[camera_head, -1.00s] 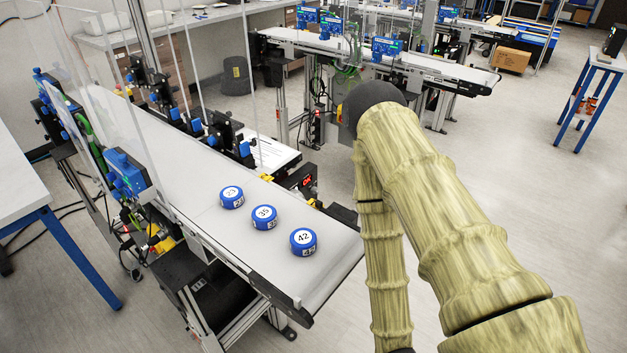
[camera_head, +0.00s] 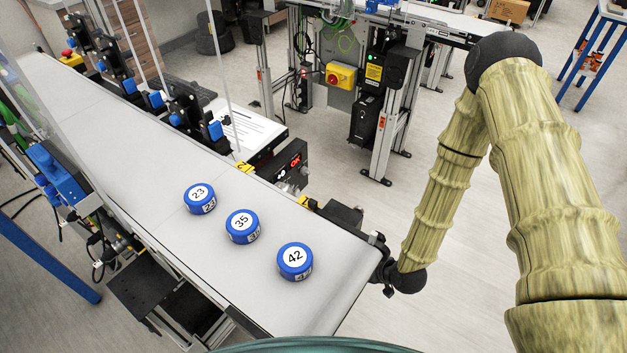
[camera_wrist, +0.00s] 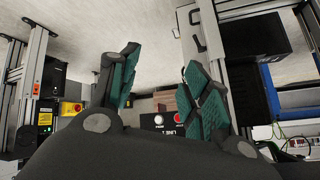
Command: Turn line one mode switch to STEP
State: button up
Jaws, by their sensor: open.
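A dark panel (camera_wrist: 165,122) with white lettering that seems to read "LINE 1" shows between my fingers in the wrist view. It carries a small white round part and a small red part. Its lettering is too small to read fully, and I cannot tell the mode switch or its setting. My gripper (camera_wrist: 160,85) is open, with green-padded fingers apart on either side of the panel and nothing between them. In the head view, the dark end of my arm is low beside the near right end of the belt; the fingers cannot be made out clearly there.
Blue numbered pucks, 23 (camera_head: 199,198), 35 (camera_head: 242,226) and 42 (camera_head: 295,261), sit on the near conveyor (camera_head: 150,165). A yellow-and-red switch (camera_head: 341,76) is on the farther conveyor's frame.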

jog(key=w+a+r+n+t+y+b, duration=0.2)
jog(key=w+a+t+y, duration=0.1)
jog(key=w, duration=0.8)
jog(key=n+t+y+b, duration=0.1)
jog(key=n+y+b, duration=0.2)
jog(key=n+y, duration=0.25)
send_near(309, 174)
jog(key=p+x, duration=0.2)
jog(key=x, duration=0.7)
jog(key=shift+w+a+r, duration=0.15)
jog(key=shift+a, duration=0.1)
jog(key=c, duration=1)
